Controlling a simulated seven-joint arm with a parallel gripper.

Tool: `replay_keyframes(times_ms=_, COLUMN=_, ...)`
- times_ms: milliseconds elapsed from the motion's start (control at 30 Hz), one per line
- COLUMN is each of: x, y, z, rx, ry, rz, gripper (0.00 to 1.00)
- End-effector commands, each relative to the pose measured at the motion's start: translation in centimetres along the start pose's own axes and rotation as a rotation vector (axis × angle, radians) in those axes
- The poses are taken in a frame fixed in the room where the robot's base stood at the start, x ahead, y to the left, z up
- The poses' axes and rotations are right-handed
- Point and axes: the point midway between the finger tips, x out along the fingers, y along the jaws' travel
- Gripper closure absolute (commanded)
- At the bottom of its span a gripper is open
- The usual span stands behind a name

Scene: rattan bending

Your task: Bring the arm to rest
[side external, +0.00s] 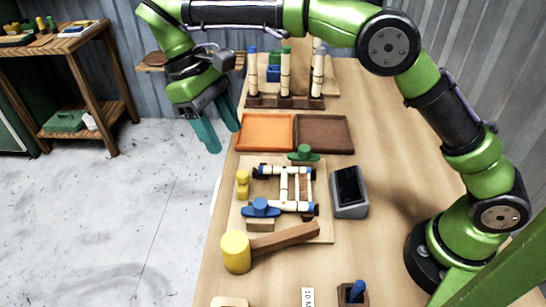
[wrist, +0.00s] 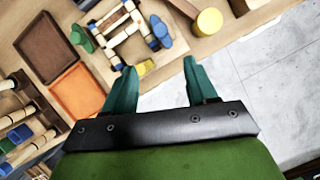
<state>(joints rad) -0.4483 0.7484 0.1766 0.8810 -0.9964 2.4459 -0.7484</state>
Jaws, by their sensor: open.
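My gripper (side external: 222,132) hangs over the left edge of the workbench in the side view, beside the orange tray. Its two teal fingers are apart with nothing between them; they also show in the wrist view (wrist: 156,88), pointing toward the bench edge and floor. The wooden bench (side external: 385,120) carries a board (side external: 242,218) with a rattan frame (side external: 284,186) on it. A green clamp-like piece (side external: 304,154) sits behind the frame and a blue one (side external: 261,208) at its front left. A yellow peg (side external: 242,183) stands at the board's left.
An orange tray (side external: 265,132) and a brown tray (side external: 325,134) lie behind the board. Upright sticks stand in a rack (side external: 285,102) farther back. A mallet (side external: 236,252) lies in front, and a grey device (side external: 349,192) stands right of the board. Open floor (side external: 150,200) lies left.

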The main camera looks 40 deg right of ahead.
Motion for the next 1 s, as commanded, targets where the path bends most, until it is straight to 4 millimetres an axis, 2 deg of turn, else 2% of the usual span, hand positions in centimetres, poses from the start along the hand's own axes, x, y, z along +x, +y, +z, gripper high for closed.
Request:
replay_keyframes(times_ms=67, x=0.0, y=0.3, z=-0.5, rx=0.006, ry=0.024, rz=0.015, gripper=0.43)
replay_keyframes(times_ms=167, x=1.7, y=0.6, z=-1.2, rx=-0.001, ry=0.032, rz=0.04, gripper=0.43)
replay_keyframes(times_ms=267, x=2.5, y=1.5, z=-0.7, rx=-0.001, ry=0.08, rz=0.054, gripper=0.43)
replay_keyframes(times_ms=367, x=2.6, y=3.0, z=0.8, rx=0.023, ry=0.155, rz=0.043, gripper=0.43)
replay_keyframes(times_ms=667, x=2.9, y=7.8, z=8.3, rx=0.232, ry=0.463, rz=-0.085, gripper=0.43)
replay_keyframes(times_ms=1000, x=6.0, y=11.6, z=17.5, rx=0.564, ry=0.825, rz=-0.271, gripper=0.43)
